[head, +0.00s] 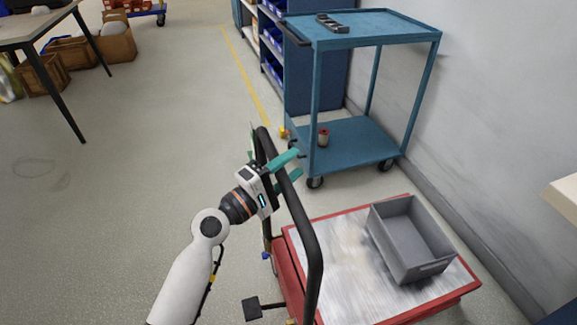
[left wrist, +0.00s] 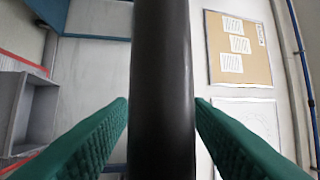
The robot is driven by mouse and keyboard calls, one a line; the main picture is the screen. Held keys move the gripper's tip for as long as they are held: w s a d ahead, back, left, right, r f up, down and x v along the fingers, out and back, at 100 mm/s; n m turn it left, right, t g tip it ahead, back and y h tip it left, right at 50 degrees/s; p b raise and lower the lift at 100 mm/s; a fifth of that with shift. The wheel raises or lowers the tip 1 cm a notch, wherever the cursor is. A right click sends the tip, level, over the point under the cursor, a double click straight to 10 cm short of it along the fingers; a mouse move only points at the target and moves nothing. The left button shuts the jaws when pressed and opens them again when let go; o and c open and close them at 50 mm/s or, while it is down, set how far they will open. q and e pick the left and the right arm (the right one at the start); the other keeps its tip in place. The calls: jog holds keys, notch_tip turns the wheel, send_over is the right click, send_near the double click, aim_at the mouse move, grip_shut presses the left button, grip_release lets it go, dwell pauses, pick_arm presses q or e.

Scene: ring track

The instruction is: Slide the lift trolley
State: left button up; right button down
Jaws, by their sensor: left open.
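The lift trolley has a red frame with a worn metal top (head: 335,250) and a black push handle (head: 308,230). It stands at the lower right of the head view. My left gripper (head: 284,167) is at the handle's upper bar, with its green fingers on either side of it. In the left wrist view the black bar (left wrist: 162,90) runs upright between the two open fingers, with a gap visible on at least the left side. My right gripper is not in view.
A grey bin (head: 408,238) sits on the trolley top. A blue cart (head: 365,135) stands just beyond the trolley, close to the wall (head: 480,110) on the right. A table (head: 30,28) and boxes are at the far left. The floor (head: 130,170) left of the trolley is clear.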

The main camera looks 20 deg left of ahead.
pick_arm(q)
jog(key=shift+c, duration=0.6)
grip_shut()
